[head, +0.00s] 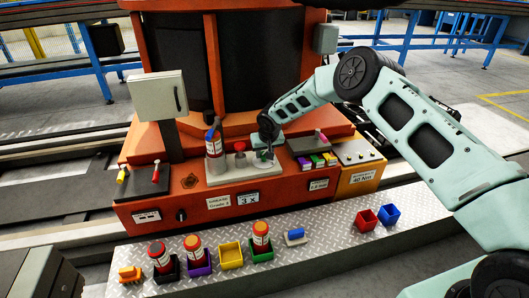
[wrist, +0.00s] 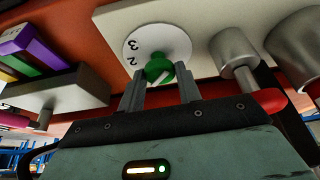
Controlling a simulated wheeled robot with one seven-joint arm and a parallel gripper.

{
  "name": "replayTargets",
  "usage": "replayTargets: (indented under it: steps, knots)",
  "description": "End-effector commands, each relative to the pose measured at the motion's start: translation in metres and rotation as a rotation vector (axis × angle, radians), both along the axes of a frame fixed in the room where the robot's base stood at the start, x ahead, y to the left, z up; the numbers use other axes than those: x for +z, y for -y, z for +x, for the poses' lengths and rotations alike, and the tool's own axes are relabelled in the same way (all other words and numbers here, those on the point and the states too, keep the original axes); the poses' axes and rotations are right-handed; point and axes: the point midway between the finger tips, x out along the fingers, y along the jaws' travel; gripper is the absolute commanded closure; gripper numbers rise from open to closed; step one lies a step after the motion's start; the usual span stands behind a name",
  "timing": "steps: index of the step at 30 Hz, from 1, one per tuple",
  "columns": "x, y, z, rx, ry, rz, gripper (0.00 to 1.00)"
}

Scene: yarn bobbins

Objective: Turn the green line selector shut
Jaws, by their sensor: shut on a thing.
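The green line selector (wrist: 158,68) is a round knob with a pale pointer bar, set on a white dial (wrist: 150,36) marked with numbers, of which 2 and 3 show. In the wrist view my gripper (wrist: 160,78) has one finger on each side of the knob and is shut on it. In the head view my gripper (head: 266,143) is at the dial (head: 262,163) on the grey plate of the orange machine, and it hides the knob there. The pointer's exact setting is hard to read.
A red knob (head: 240,147) and a bobbin with a blue top (head: 213,141) stand just left of my gripper. Coloured blocks (head: 317,160) lie to its right. Bobbins, coloured bins and a red box (head: 364,219) stand on the metal shelf (head: 330,238) in front.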

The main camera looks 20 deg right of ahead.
Motion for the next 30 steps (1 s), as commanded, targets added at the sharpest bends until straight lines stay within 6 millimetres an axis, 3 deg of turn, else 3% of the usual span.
replayTargets:
  steps: [8,30]
  knots:
    - [0.0010,0.0026,-0.0003,0.166,-0.003,0.001,0.89]
    - [-0.0048,0.0068,0.0039,0.861,0.000,0.002,0.89]
